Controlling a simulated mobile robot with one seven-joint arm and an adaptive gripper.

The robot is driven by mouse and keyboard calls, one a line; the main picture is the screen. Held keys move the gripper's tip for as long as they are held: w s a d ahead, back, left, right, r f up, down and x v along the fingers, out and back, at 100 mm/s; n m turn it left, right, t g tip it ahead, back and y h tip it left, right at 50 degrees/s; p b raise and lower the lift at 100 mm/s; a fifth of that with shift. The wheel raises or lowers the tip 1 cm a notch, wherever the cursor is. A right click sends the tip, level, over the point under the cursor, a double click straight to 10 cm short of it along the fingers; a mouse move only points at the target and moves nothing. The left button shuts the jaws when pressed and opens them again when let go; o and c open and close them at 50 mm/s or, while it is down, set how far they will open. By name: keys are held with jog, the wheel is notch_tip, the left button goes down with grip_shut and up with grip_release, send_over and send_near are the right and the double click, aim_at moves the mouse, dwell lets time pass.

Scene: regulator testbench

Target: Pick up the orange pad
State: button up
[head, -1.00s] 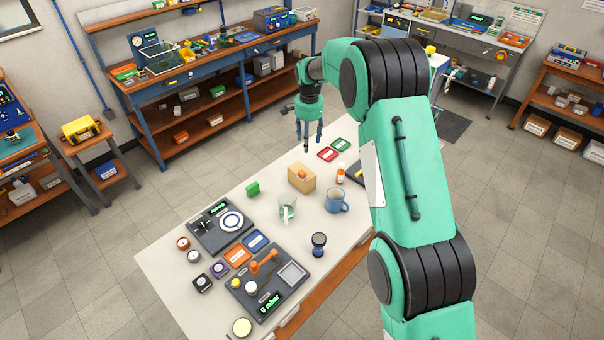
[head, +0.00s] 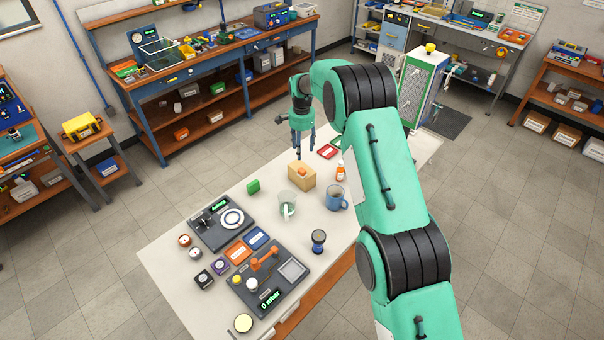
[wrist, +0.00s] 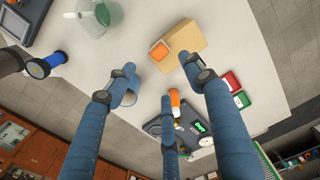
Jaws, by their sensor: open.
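A small orange pad-like block (head: 301,173) rests on top of a tan box (head: 300,183) in the middle of the table. In the wrist view the orange block (wrist: 160,50) sits at the left end of the tan box (wrist: 185,45). A flat orange plate with a white label (head: 238,253) lies at the table's left part, beside a similar blue one (head: 256,239). I cannot tell from its look which orange thing is the pad. My gripper (head: 302,152) is open and empty, pointing down above the table, behind the tan box.
A red plate (head: 327,152) lies behind. Two dark instrument panels (head: 222,221) fill the near left part.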

jog(key=p, duration=0.1)
send_over(302, 170)
jog(key=shift+w+f, duration=0.15)
jog(key=shift+f, duration=3.85)
jog(key=shift+f, duration=0.15)
jog(key=shift+f+p, duration=0.8)
jog(key=shift+f, duration=1.7)
jog(key=c, duration=1.1)
